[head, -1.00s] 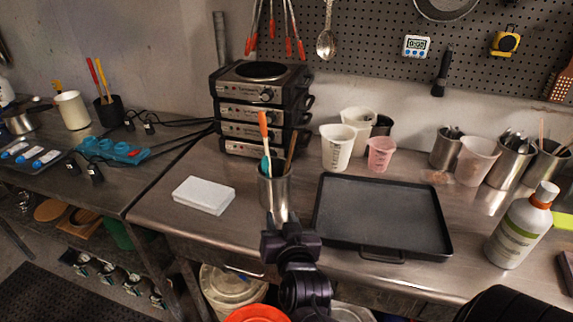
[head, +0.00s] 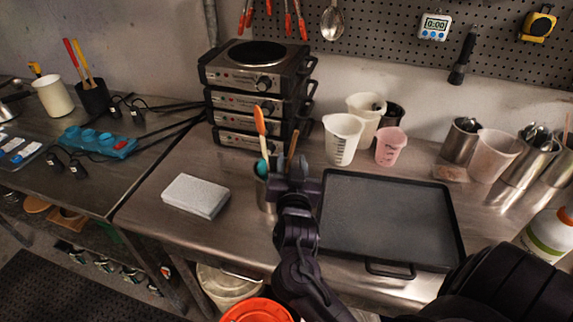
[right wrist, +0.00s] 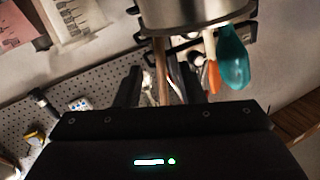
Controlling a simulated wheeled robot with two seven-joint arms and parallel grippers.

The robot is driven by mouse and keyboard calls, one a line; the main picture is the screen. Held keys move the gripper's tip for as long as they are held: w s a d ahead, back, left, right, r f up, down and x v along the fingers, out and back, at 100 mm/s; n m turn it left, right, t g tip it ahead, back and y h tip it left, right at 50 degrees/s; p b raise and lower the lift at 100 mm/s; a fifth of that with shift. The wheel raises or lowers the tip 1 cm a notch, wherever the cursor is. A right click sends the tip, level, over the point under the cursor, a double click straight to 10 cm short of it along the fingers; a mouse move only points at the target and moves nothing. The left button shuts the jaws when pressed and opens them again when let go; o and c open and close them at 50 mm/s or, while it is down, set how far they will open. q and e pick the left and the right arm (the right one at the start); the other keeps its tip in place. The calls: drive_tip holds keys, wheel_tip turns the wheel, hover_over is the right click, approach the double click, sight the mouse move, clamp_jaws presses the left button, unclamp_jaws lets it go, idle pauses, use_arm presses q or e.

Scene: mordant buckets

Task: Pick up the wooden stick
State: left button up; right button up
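The wooden stick (head: 293,144) stands in a metal cup (head: 264,192), beside an orange-tipped utensil (head: 260,122) and a teal one (head: 263,168). My right gripper (head: 292,170) is at the cup's right side and hides part of the cup and the stick's lower part. In the right wrist view, which is upside down, the stick (right wrist: 160,68) shows between the spread fingers of my right gripper (right wrist: 161,86), with gaps on both sides. The cup (right wrist: 190,14) is at the top of that view. My left gripper is not in view.
A black tray (head: 385,222) lies right of the gripper. A white block (head: 196,196) lies left of the cup. Stacked hot plates (head: 256,95) stand behind. White and pink measuring cups (head: 391,146) stand behind the tray. Bare tabletop lies between block and cup.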

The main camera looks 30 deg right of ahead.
sight(291, 155)
drive_tip(key=x, duration=0.3)
drive_tip(key=shift+w, duration=0.1)
drive_tip(key=c, duration=0.6)
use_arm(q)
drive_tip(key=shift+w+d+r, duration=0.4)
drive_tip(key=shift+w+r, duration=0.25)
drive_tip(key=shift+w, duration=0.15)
use_arm(e)
clamp_jaws()
drive_tip(key=shift+r, duration=0.15)
use_arm(q)
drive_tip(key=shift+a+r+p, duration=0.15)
drive_tip(key=shift+p, duration=0.2)
use_arm(e)
wheel_tip(291, 155, up, 20)
